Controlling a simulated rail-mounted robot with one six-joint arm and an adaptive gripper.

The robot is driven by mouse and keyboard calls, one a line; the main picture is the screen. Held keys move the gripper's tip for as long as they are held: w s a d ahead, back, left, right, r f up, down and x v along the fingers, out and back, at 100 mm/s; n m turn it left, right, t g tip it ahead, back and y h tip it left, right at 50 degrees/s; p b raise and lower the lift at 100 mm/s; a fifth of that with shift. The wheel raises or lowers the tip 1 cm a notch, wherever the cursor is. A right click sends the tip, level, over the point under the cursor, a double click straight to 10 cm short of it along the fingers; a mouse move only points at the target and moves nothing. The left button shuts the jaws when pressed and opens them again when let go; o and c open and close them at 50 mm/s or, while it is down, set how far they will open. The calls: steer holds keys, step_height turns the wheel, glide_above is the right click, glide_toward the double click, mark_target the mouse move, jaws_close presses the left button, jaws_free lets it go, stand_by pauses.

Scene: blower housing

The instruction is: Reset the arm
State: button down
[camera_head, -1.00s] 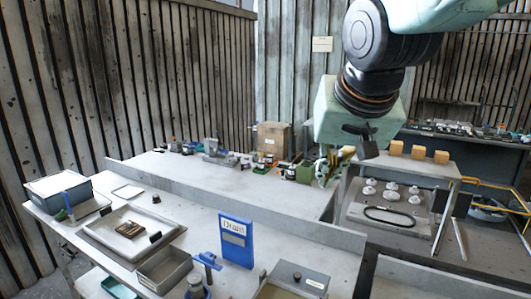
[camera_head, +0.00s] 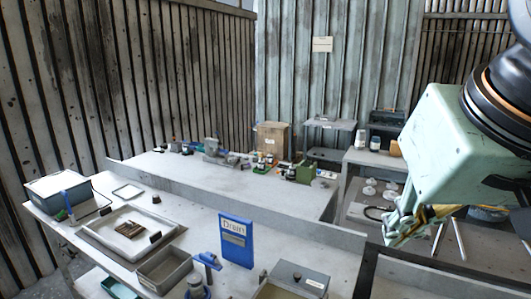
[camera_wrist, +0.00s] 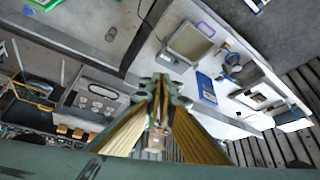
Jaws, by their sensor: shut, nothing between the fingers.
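My arm comes in from the right edge of the head view. My gripper (camera_head: 398,238) hangs at its end, pointing down and left, shut and empty. It is in the air in front of the tray with white round parts (camera_head: 375,190), and hides part of it. In the wrist view my gripper's yellow-sided fingers (camera_wrist: 158,95) are together at the middle, with nothing between them. The tray (camera_wrist: 97,102) also shows at left in the wrist view.
A blue "Drain" sign (camera_head: 236,241) stands on the front bench by a grey bin (camera_head: 165,268). A shallow tray (camera_head: 95,236) lies further left. The back bench (camera_head: 215,184) holds a cardboard box (camera_head: 272,137) and small parts at its rear. Its middle is clear.

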steer(key=shift+s+d+f, duration=0.6)
steer(key=shift+s+f, duration=1.05)
steer(key=shift+s, duration=4.55)
step_height(320, 180, down, 7)
steer(key=w+g+b, duration=0.2)
steer(key=b, duration=0.1)
steer(key=shift+w+n, duration=0.25)
steer(key=shift+n, duration=0.05)
steer(key=shift+r, duration=0.1)
